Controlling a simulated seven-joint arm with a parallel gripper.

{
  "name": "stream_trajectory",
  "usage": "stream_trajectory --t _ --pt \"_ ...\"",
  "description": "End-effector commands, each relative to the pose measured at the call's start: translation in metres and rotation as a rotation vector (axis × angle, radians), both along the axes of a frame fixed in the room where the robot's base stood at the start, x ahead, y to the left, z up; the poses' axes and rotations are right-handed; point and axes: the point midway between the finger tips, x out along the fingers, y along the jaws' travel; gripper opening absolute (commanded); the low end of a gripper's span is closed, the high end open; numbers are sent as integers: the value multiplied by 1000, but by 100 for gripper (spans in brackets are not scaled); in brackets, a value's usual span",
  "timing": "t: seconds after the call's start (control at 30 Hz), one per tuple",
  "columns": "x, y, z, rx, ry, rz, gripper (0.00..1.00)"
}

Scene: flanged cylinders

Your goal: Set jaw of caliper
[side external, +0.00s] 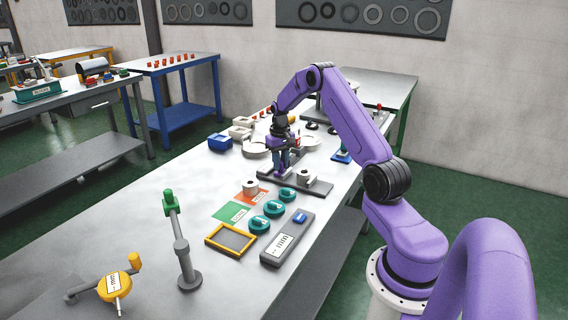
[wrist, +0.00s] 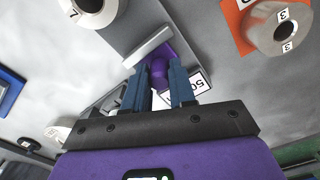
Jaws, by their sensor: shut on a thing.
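The caliper is a long dark grey base (side external: 318,187) on the bench with a pale jaw bar (wrist: 147,47) across it. A purple knob (wrist: 160,68) is fixed by the bar, and a white label reading 50 (wrist: 196,84) lies beside it. My gripper (wrist: 160,82) has its blue fingers shut on the purple knob. In the side view my gripper (side external: 283,168) points down over the base and hides most of the jaw. A white flanged cylinder (side external: 306,177) stands on the base to the right of my gripper; it appears marked 7 in the wrist view (wrist: 92,12).
A white flanged cylinder (side external: 250,187) marked 3 stands on an orange card (side external: 247,199), beside a green card (side external: 232,213). Teal flanged parts (side external: 273,209), a grey gauge box (side external: 287,240) and a yellow-rimmed tray (side external: 231,240) stand in front.

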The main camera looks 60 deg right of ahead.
Motion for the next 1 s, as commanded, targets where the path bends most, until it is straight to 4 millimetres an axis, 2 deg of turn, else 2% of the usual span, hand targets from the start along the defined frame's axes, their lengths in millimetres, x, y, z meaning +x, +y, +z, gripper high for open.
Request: stream_trajectory --t 0.17,0.2,0.27,0.3,0.67,0.77,1.0 --pt "1 0 1 -3 -3 0 0" --pt "1 0 1 -2 -4 0 28" --pt "1 0 1 -2 -4 0 48" --pt "1 0 1 -2 -4 0 51" --pt "0 0 5 -1 -3 0 51" --pt "1 -1 16 -2 -4 -1 51" --pt "1 -1 64 -4 -6 0 51"
